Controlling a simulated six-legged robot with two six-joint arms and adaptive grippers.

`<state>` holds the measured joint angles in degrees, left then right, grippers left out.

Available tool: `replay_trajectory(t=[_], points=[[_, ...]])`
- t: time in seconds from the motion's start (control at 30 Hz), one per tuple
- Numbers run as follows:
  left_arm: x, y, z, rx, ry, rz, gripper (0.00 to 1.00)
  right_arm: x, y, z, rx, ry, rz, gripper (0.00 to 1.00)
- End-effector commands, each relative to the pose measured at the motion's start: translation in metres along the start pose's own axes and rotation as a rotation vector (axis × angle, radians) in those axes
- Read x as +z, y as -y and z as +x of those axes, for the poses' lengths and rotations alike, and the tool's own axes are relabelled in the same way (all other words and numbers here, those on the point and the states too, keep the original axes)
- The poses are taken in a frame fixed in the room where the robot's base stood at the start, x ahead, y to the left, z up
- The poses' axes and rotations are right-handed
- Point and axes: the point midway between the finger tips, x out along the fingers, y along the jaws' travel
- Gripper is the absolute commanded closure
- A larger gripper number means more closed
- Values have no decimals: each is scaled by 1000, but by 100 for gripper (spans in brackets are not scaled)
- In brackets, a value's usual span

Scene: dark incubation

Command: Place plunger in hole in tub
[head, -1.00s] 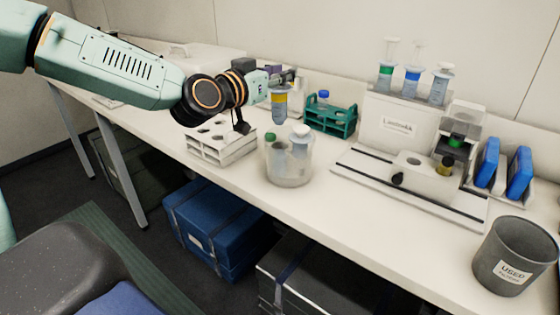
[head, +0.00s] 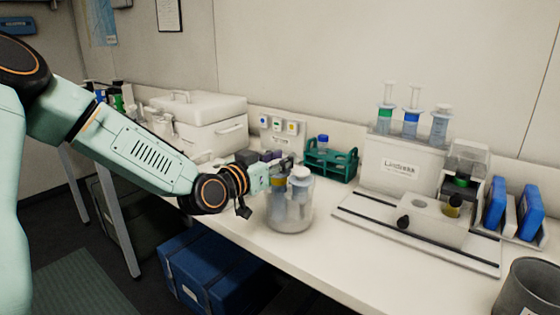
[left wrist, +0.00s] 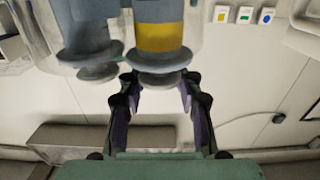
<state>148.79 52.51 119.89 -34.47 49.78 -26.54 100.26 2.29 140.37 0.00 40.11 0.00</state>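The plunger (head: 277,183) is a syringe-like piece with a yellow band. It is upright at the left side of the clear tub (head: 290,222). In the left wrist view the plunger (left wrist: 158,36) shows its yellow band and round end discs. My left gripper (head: 283,163) is at the plunger's upper end; in the left wrist view its fingertips (left wrist: 160,82) flank the end disc and look closed on it. The plunger's lower part overlaps the tub; the hole is hidden. Another grey-blue plunger (left wrist: 88,30) stands beside it in the tub. My right gripper is not in view.
A green tube rack (head: 331,163) stands behind the tub. To the right are a white device (head: 398,165) with several syringes on top and a flat base (head: 420,233). A white box (head: 205,125) stands behind my left arm. A grey bin (head: 530,290) is at the lower right.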

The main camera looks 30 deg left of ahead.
Motion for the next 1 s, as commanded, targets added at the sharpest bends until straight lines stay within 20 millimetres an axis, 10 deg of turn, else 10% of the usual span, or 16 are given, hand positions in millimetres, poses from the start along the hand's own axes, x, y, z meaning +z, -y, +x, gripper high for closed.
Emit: replay_trajectory(t=[1.0], points=[[-4, 2, -36, -2, 1, -7, 55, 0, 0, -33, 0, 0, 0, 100]])
